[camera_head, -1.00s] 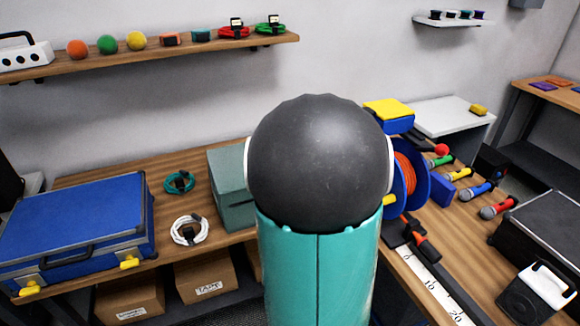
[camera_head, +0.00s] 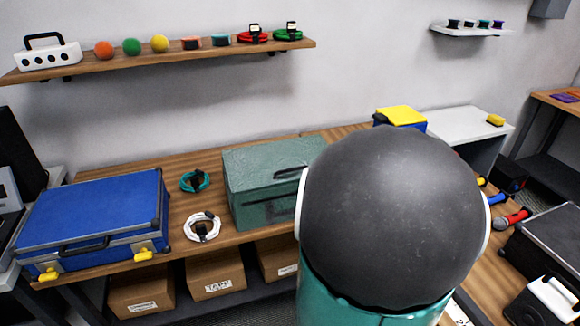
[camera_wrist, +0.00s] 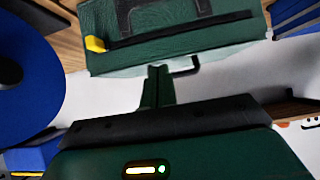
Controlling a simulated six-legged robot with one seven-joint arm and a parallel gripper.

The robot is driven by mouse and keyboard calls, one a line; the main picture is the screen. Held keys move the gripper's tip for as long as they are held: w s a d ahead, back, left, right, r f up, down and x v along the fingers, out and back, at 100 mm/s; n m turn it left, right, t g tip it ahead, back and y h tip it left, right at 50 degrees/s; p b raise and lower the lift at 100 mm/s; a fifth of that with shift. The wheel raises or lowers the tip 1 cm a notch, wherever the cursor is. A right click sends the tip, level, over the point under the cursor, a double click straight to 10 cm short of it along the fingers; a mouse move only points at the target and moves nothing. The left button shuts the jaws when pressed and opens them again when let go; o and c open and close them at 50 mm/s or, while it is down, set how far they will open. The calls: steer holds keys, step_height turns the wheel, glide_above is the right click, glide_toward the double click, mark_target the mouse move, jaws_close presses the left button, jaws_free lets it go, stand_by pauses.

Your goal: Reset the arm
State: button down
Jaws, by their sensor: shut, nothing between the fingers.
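My gripper shows in the wrist view with its two green fingers (camera_wrist: 157,86) together and nothing between them. The green toolbox (camera_wrist: 165,35) fills the top of that view, just beyond the fingertips, with its dark handle and a yellow latch. I cannot tell how large the gap is. In the head view, the dark round joint and teal link of my arm cover the right middle, and the gripper is hidden. The green toolbox (camera_head: 262,168) stands upright on the wooden bench, left of my arm.
A blue case (camera_head: 95,215), a teal cable coil (camera_head: 195,181) and a white cable coil (camera_head: 202,227) lie on the bench. A wall shelf (camera_head: 210,55) holds balls and cables. The blue reel (camera_wrist: 28,75) is close at left in the wrist view. Cardboard boxes sit below.

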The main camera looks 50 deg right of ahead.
steer(key=w+a+r+n+t+y, duration=0.1)
steer(key=w+a+r+n+y, duration=0.2)
steer(key=a, duration=0.8)
steer(key=w+a+r+n+y, duration=0.1)
steer(key=w+a+r+y, duration=0.3)
steer(key=a, duration=0.7)
steer(key=s+a+r+n+g+h, duration=0.1)
steer(key=s+a+g, duration=0.4)
steer(key=s+a, duration=0.7)
steer(key=shift+s+a+r+n+h, duration=0.25)
steer(key=shift+a+r, duration=0.2)
steer(key=shift+a, duration=1.05)
